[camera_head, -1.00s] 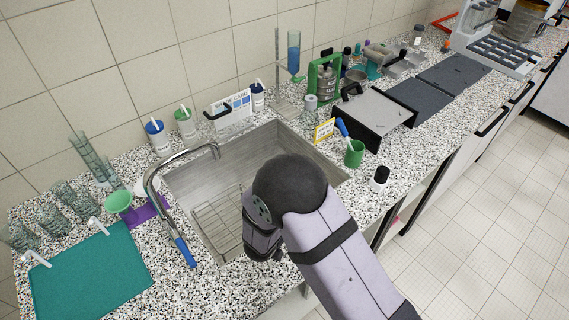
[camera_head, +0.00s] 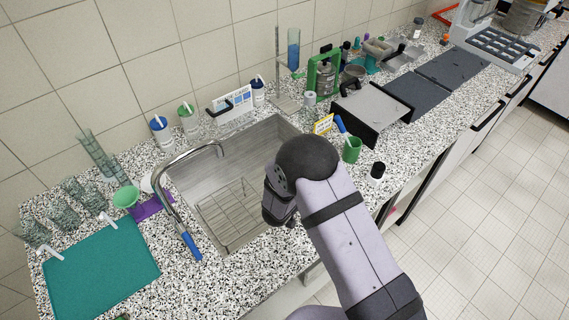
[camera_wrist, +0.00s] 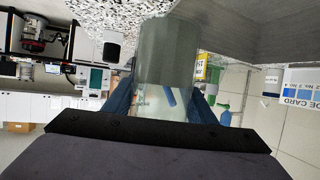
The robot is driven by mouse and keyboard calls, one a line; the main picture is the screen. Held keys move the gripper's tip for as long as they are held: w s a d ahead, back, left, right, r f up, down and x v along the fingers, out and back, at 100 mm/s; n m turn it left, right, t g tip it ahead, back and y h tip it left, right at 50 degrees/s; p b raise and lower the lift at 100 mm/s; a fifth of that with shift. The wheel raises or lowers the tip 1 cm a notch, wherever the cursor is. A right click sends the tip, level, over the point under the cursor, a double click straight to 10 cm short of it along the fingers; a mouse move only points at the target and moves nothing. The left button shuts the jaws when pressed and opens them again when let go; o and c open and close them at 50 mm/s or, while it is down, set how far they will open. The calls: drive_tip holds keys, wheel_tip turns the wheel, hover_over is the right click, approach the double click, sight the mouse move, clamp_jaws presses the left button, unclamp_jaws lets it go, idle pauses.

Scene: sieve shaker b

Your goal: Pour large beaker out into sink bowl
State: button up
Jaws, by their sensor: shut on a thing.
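My gripper (camera_wrist: 164,98) is shut on the large beaker (camera_wrist: 167,52), a clear glass vessel between its two blue fingers in the wrist view. The beaker's contents and exact tilt cannot be told. In the head view my arm hides the fingers and the beaker; my dark wrist is over the right-hand side of the sink. The sink bowl (camera_head: 215,172) is a rectangular steel basin with a wire rack (camera_head: 229,212) in it. Its steel wall also shows in the wrist view (camera_wrist: 255,22), beyond the beaker.
A curved tap (camera_head: 178,178) with a blue handle stands at the sink's left. A green cup (camera_head: 352,152), a yellow sign (camera_head: 323,124) and a black-capped bottle (camera_head: 377,172) stand close to the right. A green funnel (camera_head: 126,197) and teal mat (camera_head: 98,275) lie left.

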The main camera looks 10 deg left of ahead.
drive_tip(key=w+a+r+n+y, duration=0.2)
drive_tip(key=w+a+n+y, duration=0.1)
drive_tip(key=w, duration=0.3)
drive_tip(key=w+a+r+n+t+y, duration=0.1)
drive_tip(key=w+a+r+n+y, duration=0.15)
drive_tip(key=w, duration=0.45)
drive_tip(key=w+a+r+n+y, duration=0.2)
drive_tip(key=w+a+n+y, duration=0.15)
drive_tip(key=w, duration=0.25)
drive_tip(key=w+d+r+n+y+p, duration=0.1)
drive_tip(key=w+d+y, duration=0.1)
drive_tip(key=w+d, duration=0.2)
drive_tip(key=shift+d, duration=0.55)
drive_tip(key=shift+y, duration=0.4)
drive_tip(key=shift+f, duration=0.1)
